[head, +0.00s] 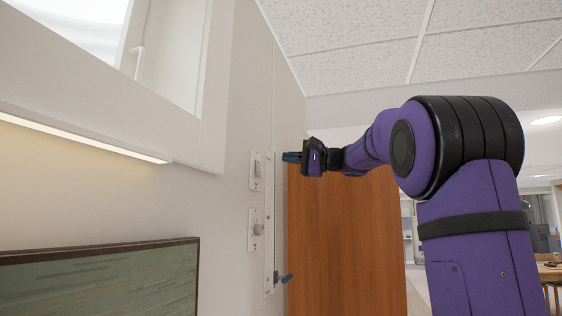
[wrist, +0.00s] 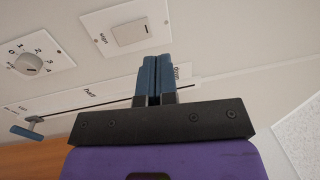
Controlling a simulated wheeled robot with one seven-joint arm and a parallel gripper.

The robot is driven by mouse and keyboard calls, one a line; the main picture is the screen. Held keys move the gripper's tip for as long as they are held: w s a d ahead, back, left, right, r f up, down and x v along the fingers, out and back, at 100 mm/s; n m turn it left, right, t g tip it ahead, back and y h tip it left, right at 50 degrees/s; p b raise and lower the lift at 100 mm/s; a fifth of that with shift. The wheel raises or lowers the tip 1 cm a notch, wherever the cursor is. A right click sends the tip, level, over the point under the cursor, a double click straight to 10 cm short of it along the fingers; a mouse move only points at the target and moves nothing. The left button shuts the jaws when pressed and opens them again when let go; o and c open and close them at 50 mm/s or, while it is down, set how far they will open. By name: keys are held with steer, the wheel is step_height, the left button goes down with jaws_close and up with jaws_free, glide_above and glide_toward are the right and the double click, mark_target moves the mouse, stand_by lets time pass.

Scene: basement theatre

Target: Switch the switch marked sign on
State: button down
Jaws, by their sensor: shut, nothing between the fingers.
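The switch (wrist: 131,32) is a white rocker on a white wall plate. The small label beside it is hard to read and may say sign. Which way the rocker is tipped I cannot tell. In the head view the switch (head: 257,170) is the upper plate on the left wall. My gripper (head: 289,157) is just right of it, pointing left towards the wall. In the wrist view my gripper's blue fingers (wrist: 153,62) are together and empty, their tips just below the switch plate in the picture. I see no clear contact.
A numbered dial (wrist: 27,65) is left of the switch in the wrist view, and below it in the head view (head: 257,230). A long labelled slot plate (head: 269,225) runs alongside, with a blue-handled lever (head: 286,278) at its lower end. A wooden door (head: 345,245) stands behind.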

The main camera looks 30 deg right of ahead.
steer(key=v, duration=0.6)
steer(key=shift+s+d+r, duration=0.2)
steer(key=shift+s+r, duration=0.05)
steer(key=shift+r, duration=0.5)
steer(key=s+a+f+n+g+h, duration=0.1)
steer(key=s+a+f+g+h, duration=0.2)
steer(key=a+f, duration=0.55)
steer(key=s+a+f+n+g+h, duration=0.1)
steer(key=s+a+f+n+g, duration=0.1)
steer(key=s+a+f+g, duration=0.4)
steer(key=s+a+f+n+h, duration=0.3)
steer(key=s+f, duration=0.5)
steer(key=f, duration=0.5)
steer(key=s+a+f+n+g+h, duration=0.1)
steer(key=s+a+f+n+h, duration=0.2)
steer(key=s+f, duration=0.6)
step_height(320, 180, down, 4)
steer(key=shift+s+r+n+h, duration=0.1)
steer(key=shift+s+n+h, duration=0.15)
steer(key=shift+n+h, duration=0.6)
